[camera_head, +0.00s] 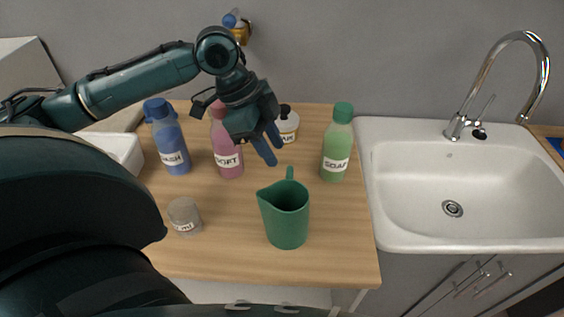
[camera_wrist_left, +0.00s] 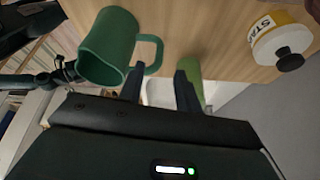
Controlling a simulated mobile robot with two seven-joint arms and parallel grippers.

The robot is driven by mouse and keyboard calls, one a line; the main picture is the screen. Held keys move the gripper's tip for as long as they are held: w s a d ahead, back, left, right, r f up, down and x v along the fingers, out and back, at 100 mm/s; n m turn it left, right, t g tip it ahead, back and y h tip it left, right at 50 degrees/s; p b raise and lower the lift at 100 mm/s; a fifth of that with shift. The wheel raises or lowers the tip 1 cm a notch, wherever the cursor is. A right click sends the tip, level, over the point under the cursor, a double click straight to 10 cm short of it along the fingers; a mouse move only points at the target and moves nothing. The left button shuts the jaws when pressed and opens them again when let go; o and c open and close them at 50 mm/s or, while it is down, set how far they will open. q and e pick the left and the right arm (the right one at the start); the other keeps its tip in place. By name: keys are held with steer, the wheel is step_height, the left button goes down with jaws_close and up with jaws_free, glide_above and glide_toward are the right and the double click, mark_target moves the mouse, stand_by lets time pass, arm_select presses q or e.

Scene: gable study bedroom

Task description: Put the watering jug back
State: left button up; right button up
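The green watering jug (camera_head: 287,217) stands upright on the wooden counter, near its front edge. Its handle points toward the back. My left gripper (camera_head: 269,150) hangs above and behind the handle, fingers pointing down, open and empty. In the left wrist view the jug (camera_wrist_left: 107,45) lies at upper left, its handle just beyond the gap between the open fingers (camera_wrist_left: 160,80). No contact with the handle is visible. My right gripper is not in view.
A blue bottle (camera_head: 170,145), a pink bottle (camera_head: 228,150), a green soap bottle (camera_head: 337,150) and a white jar (camera_head: 288,127) stand around the gripper. A small grey jar (camera_head: 184,214) is left of the jug. A white sink (camera_head: 400,205) adjoins the counter's right side.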

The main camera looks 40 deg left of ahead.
arm_select(q)
steer(key=v, duration=0.3)
steer(key=shift+r, duration=0.3)
stand_by(0.3)
